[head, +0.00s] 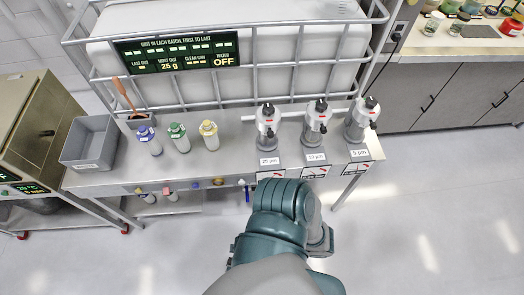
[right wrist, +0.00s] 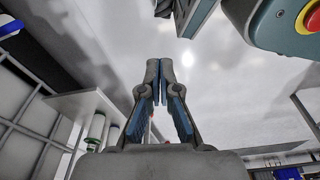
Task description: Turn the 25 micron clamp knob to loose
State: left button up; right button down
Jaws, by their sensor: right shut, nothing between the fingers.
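Three grey filter housings with black tops stand on the bench's right part. The leftmost housing (head: 267,122) has the 25 µm label (head: 269,161) in front of it. A dark knob (head: 270,132) shows on its front, too small to read its setting. The 10 µm housing (head: 315,120) and the 5 µm housing (head: 358,120) stand to its right. My right arm rises from the bottom, in front of the bench below the 25 µm housing; its fingers cannot be made out there. In the right wrist view my right gripper (right wrist: 159,68) is shut and empty. My left gripper is out of view.
Three capped bottles (head: 179,138) and a grey bin (head: 89,143) stand on the bench's left part. A caged white tank (head: 240,65) with a display panel (head: 178,53) is behind. Small plates with red marks (head: 315,171) line the front edge. The floor (head: 430,220) is clear at right.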

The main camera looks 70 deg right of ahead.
aim_at(267, 109)
jog(key=k+j+z, duration=0.1)
jog(key=k+j, duration=0.15)
jog(key=k, duration=0.15)
jog(key=k+j+z, duration=0.1)
jog(key=k, duration=0.35)
jog(key=k+j+z, duration=0.1)
jog(key=k+j, duration=0.2)
jog(key=k+z, duration=0.1)
jog(key=z, duration=1.85)
